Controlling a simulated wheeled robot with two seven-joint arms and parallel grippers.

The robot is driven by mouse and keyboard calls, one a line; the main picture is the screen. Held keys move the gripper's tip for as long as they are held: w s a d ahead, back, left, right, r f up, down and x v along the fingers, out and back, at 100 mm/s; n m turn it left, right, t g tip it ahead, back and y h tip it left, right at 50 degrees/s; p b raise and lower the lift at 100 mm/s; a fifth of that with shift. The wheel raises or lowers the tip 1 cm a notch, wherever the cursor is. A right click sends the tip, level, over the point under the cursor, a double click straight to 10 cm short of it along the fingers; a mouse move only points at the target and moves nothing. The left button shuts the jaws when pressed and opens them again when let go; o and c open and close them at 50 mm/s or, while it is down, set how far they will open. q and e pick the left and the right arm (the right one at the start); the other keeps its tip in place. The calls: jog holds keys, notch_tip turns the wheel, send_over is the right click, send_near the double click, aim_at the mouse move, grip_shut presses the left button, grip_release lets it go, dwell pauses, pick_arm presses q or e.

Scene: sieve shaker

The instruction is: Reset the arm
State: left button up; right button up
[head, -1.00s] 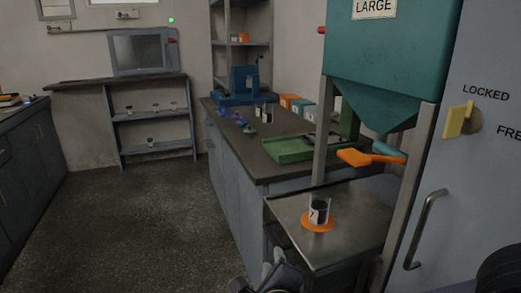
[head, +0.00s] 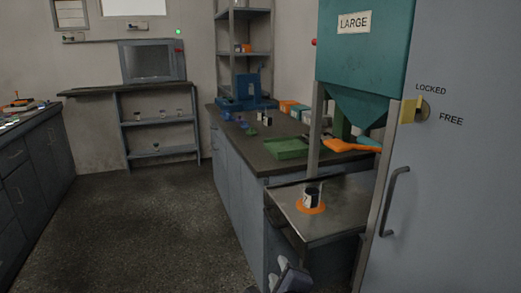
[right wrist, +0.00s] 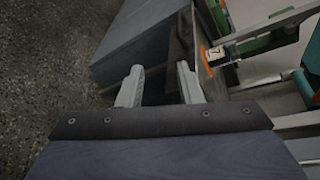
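My right gripper (head: 284,272) is at the bottom of the head view, in front of the side of the steel table. In the right wrist view its two fingers (right wrist: 160,88) stand apart with nothing between them. A cup with a dark label (head: 312,195) stands on an orange disc (head: 311,208) on the steel table (head: 345,222). The cup also shows in the right wrist view (right wrist: 216,52), beyond the fingers to the right. My left gripper does not show.
The teal hopper marked LARGE (head: 362,45) stands above an orange handle (head: 350,146). A grey door with a yellow latch (head: 409,111) is at the right. A counter (head: 265,150) holds a green tray (head: 287,149). Open floor (head: 140,230) lies to the left.

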jog(key=s+d+f+n+g+y, duration=0.15)
jog(key=s+d+n+g, duration=0.25)
jog(key=s+d+n, duration=0.55)
jog(key=s+d+f+n+g, duration=0.3)
jog(key=s+d+n+g, duration=0.3)
jog(key=s+n, duration=0.65)
notch_tip(320, 180, up, 26)
jog(key=s+d+m+t+p, duration=0.1)
jog(key=p, duration=2.5)
jog(key=shift+r, duration=0.25)
